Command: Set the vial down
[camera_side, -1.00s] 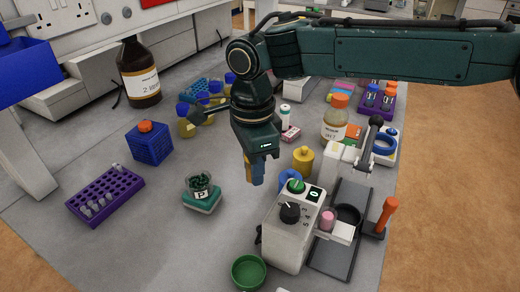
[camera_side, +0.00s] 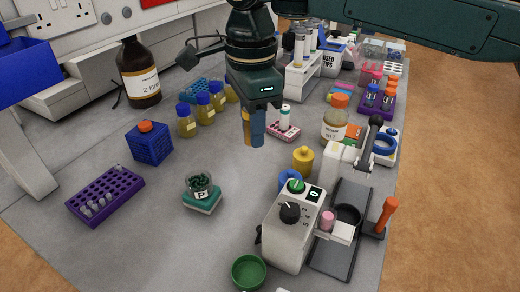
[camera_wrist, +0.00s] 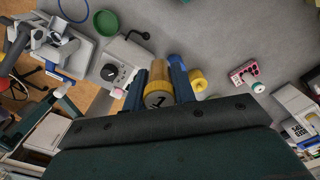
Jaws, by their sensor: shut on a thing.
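My gripper (camera_side: 252,130) is shut on an amber-yellow vial, held between its blue fingers and largely hidden by them in the side view. In the wrist view, the top of the vial (camera_wrist: 157,98) shows a round face marked "1", between the fingertips. The vial hangs above the grey bench, apart from it, with its lower end hard to make out.
Blue-capped bottles (camera_side: 187,122) stand to the left. A purple rack (camera_side: 106,194) lies at far left. Bench (camera_side: 235,190) is bare below my gripper.

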